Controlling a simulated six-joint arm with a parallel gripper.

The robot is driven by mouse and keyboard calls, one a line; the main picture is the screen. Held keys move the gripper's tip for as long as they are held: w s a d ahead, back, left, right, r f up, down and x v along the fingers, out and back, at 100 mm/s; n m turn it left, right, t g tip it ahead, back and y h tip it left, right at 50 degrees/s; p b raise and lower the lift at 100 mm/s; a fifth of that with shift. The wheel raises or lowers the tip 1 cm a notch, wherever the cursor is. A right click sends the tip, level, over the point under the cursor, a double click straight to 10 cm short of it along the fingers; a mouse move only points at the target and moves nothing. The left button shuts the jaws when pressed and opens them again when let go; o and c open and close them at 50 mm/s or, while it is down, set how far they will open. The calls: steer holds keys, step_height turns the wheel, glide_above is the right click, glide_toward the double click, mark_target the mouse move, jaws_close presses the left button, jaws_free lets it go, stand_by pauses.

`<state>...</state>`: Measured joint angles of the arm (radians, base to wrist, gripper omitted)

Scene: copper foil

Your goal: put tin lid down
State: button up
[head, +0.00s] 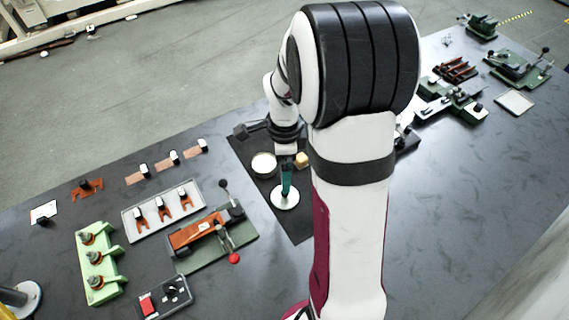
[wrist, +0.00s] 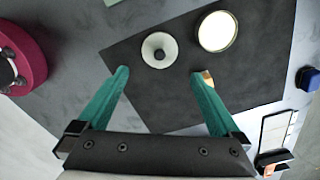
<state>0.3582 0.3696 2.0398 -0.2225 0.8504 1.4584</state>
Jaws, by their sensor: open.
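The tin lid, a white disc with a dark knob at its centre (wrist: 148,41), lies on the dark mat (wrist: 260,70); it also shows in the head view (head: 285,203). My gripper (wrist: 160,73) has two teal fingers spread wide apart with nothing between the tips. In the wrist view the lid appears just beyond the fingertips, centred between them. In the head view my gripper (head: 286,190) points down over the lid and hides part of it. A round cream tin with a pale gold rim (wrist: 217,31) stands on the mat apart from the lid.
A small tan block (head: 302,159) is on the mat behind my gripper, partly hidden by a finger in the wrist view. A green fixture (head: 215,245) and a grey tray (head: 163,215) stand left of the mat. My arm hides the area to the right.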

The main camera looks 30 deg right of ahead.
steer(key=s+a+r+n+y, duration=0.1)
steer(key=s+a+r+n, duration=0.4)
steer(key=s+a+n, duration=0.2)
steer(key=s+a+r+n, duration=0.5)
steer(key=s+a+n, duration=0.3)
steer(key=s+n, duration=0.2)
steer(key=s, duration=0.2)
steer(key=shift+s+a+n+y, duration=0.3)
steer(key=shift+n+y, duration=0.1)
steer(key=shift+r, duration=0.1)
steer(key=w+d+r+m+h, duration=0.2)
steer(key=w+d+r+m, duration=0.15)
steer(key=w, duration=0.55)
steer(key=w+d+r+m+h, duration=0.2)
steer(key=w+d+m, duration=0.25)
steer(key=w, duration=0.45)
steer(key=w+d+r+m+h, duration=0.2)
steer(key=w+d+r+m, duration=0.15)
steer(key=w, duration=0.45)
steer(key=x, duration=1)
steer(key=shift+w+d+f+m, duration=0.2)
steer(key=shift+d+f+m, duration=0.1)
steer(key=shift+m, duration=0.15)
